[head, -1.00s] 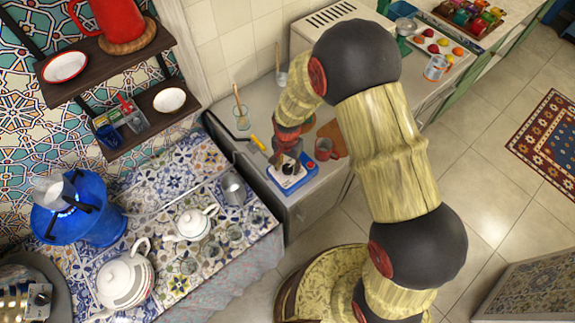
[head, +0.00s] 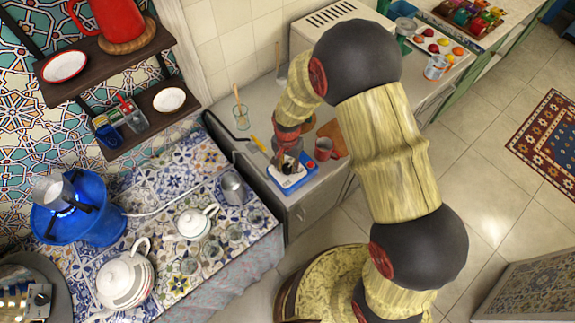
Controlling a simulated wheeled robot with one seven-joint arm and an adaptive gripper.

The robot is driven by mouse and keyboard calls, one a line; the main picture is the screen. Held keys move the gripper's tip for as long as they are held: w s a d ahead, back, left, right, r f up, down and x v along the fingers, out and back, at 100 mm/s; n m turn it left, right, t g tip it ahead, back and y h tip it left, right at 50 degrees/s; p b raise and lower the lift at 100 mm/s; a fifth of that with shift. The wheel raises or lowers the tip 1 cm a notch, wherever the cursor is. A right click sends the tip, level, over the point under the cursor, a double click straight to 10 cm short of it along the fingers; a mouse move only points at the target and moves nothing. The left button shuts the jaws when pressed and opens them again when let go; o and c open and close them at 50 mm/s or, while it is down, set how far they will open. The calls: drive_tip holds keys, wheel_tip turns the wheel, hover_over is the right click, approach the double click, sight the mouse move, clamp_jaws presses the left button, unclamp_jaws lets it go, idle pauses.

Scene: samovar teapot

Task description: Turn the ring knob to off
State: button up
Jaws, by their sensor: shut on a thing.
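My gripper (head: 287,160) points down over a small blue-and-white device (head: 292,181) at the counter's left end. It is shut on a small dark thing at the top of this device; the fingers hide most of it. I cannot tell whether that thing is the ring knob. A blue burner (head: 92,222) stands at the left on the tiled table, with a blue flame lit under a small metal pot (head: 52,187). No knob can be made out on this burner. My gripper is well to the right of it.
A red mug (head: 323,149) stands close right of my gripper. A glass with a wooden stick (head: 241,119) and a yellow-and-black tool (head: 257,143) are at its left. White teapots (head: 193,222) and glasses crowd the tiled table. Shelves (head: 110,58) hang upper left.

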drive_tip(key=n, duration=0.4)
drive_tip(key=shift+b, duration=0.35)
drive_tip(key=n, duration=0.4)
drive_tip(key=n+b, duration=0.1)
drive_tip(key=n, duration=0.4)
drive_tip(key=shift+w+n, duration=0.1)
drive_tip(key=shift+n, duration=1.8)
drive_tip(key=o, duration=1.2)
drive_tip(key=shift+c, duration=0.2)
drive_tip(key=shift+r, duration=0.1)
